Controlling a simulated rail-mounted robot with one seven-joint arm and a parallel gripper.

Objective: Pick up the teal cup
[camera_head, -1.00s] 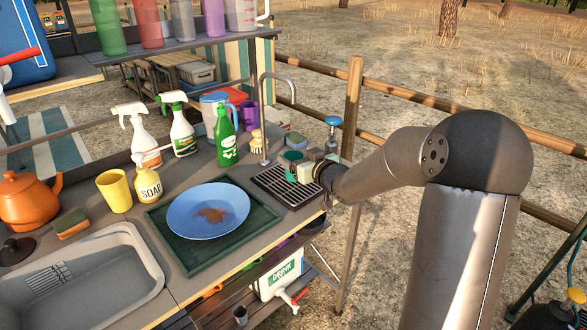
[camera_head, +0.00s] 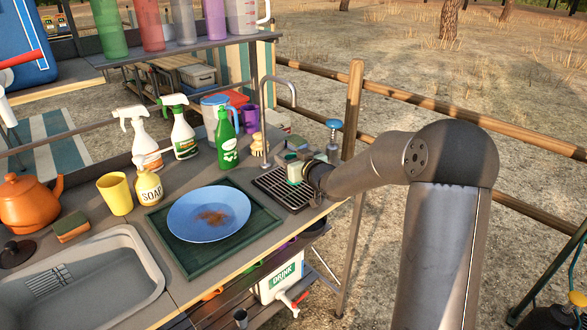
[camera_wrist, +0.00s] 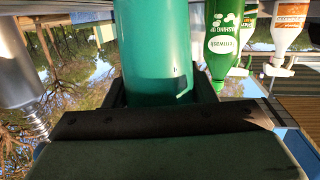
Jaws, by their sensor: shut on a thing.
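The teal cup (camera_wrist: 155,40) stands out large in the wrist view, between the two dark fingers of my gripper (camera_wrist: 160,88). The fingers are shut on its sides. In the head view my gripper (camera_head: 297,168) is at the back right of the counter, over the far end of the black drip rack (camera_head: 274,188). There the cup is mostly hidden by my gripper, and I cannot tell whether its base touches the rack.
A green bottle (camera_head: 227,150), a brush (camera_head: 257,148) and a tap (camera_head: 264,110) stand left of my gripper. A sponge (camera_head: 297,142) and a blue-topped item (camera_head: 333,125) are close behind it. A blue plate (camera_head: 190,222) lies on a green tray (camera_head: 200,263).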

